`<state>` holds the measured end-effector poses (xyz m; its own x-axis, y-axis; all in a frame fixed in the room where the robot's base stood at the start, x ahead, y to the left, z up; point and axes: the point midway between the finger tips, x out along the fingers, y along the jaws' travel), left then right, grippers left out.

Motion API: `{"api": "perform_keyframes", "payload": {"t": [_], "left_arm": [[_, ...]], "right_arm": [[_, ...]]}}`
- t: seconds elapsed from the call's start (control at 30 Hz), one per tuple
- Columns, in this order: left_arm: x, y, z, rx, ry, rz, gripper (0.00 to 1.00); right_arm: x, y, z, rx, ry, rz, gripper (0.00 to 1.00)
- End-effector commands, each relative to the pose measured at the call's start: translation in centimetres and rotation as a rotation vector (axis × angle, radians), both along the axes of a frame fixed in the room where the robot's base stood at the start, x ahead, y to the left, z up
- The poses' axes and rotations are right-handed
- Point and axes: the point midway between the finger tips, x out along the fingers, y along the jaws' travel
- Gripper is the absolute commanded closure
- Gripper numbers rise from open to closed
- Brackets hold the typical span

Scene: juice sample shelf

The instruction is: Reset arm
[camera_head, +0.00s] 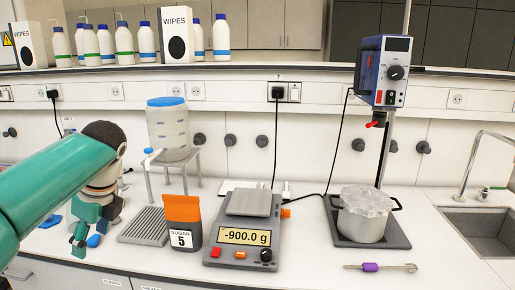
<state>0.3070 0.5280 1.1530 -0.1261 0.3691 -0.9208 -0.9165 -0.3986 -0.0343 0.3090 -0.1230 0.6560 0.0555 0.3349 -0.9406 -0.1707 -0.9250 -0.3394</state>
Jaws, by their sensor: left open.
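My left arm comes in from the left. Its gripper (84,243) points down over the front left of the counter, left of the drip grate. It is open, and I see nothing held in it. A blue item lies by its fingers, partly hidden. My right gripper is not in view. An orange-topped sugar bag marked 5 (182,224) stands upright on the counter, right of my left gripper and apart from it.
A scale (245,236) reads -900.0 g. A pot (364,218) sits on a dark tray under a blue stirrer (383,72). A purple-handled tool (371,267) lies in front. A dispenser (168,130) stands behind the grate (146,226). A sink (488,222) is at right.

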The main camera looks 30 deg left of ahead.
Motion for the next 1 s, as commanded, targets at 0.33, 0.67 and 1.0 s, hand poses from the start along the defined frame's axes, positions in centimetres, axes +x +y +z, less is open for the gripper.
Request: {"api": "perform_keyframes", "payload": {"t": [0.33,0.67,1.0], "left_arm": [[3.7,-1.0,-4.5,-0.035,-0.044,-0.001,0.37],[10.1,-5.2,-13.4,-0.139,-0.132,0.026,0.37],[15.1,-20.0,-31.5,-0.439,-0.238,0.294,0.37]], "right_arm": [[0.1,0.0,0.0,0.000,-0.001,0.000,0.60],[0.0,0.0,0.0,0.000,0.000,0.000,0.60],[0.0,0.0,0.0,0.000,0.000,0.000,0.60]]}}
